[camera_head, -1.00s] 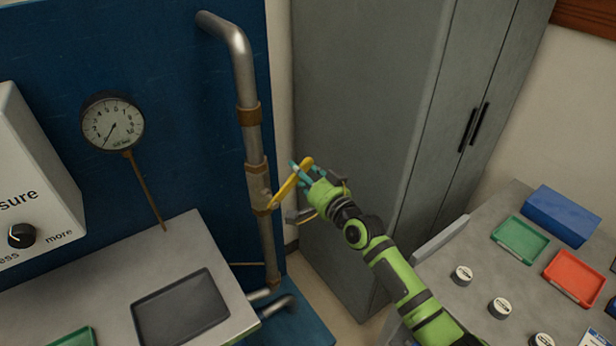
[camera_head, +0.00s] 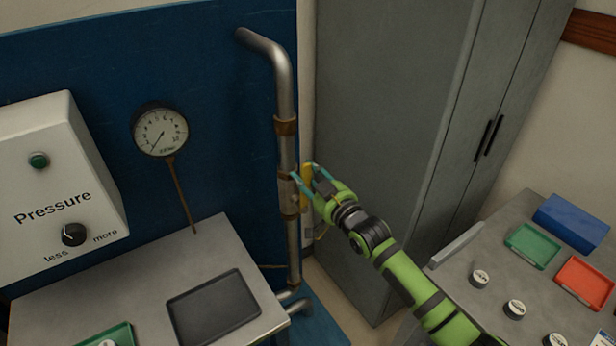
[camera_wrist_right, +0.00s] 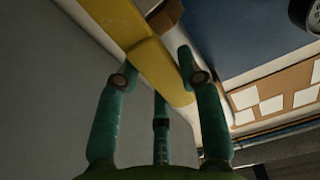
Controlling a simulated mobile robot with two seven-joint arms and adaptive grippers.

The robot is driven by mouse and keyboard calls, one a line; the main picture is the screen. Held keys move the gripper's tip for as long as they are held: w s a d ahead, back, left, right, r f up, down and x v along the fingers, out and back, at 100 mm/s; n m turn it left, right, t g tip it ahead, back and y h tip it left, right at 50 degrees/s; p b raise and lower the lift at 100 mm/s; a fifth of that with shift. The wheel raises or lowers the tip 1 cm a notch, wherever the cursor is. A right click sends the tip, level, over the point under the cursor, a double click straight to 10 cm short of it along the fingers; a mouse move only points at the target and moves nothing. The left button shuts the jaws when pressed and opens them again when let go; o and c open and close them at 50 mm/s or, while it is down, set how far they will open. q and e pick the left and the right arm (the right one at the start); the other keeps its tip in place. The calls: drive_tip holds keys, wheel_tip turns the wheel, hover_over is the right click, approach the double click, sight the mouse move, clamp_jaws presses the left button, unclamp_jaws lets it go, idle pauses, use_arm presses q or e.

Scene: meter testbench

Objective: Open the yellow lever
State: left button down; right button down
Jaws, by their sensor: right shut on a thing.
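The yellow lever (camera_head: 307,186) is on the vertical metal pipe (camera_head: 284,95) and stands nearly upright, close along the pipe's right side. My right gripper (camera_head: 304,171) is shut on the lever, with its teal fingers around it. In the right wrist view, the lever (camera_wrist_right: 135,45) runs diagonally between the fingers of the gripper (camera_wrist_right: 155,64). The fingers hide part of the lever in the head view. My left gripper is not in view.
A pressure gauge (camera_head: 160,131) and a pressure control box (camera_head: 50,175) are at the left. A tall grey cabinet (camera_head: 390,120) stands just behind and right of my right arm. A bench (camera_head: 455,285) with trays and small round meters is at the right.

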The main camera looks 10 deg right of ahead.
drive_tip(key=shift+s+a+r+n, duration=0.1)
drive_tip(key=shift+a+n, duration=0.2)
drive_tip(key=shift+n, duration=0.1)
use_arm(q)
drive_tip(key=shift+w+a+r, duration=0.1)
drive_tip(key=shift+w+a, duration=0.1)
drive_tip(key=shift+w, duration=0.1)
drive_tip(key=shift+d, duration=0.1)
use_arm(e)
drive_tip(key=c, duration=1.1)
unclamp_jaws()
drive_tip(key=o, duration=0.3)
drive_tip(key=shift+a, duration=0.15)
drive_tip(key=shift+o, duration=0.2)
drive_tip(key=v, duration=1.2)
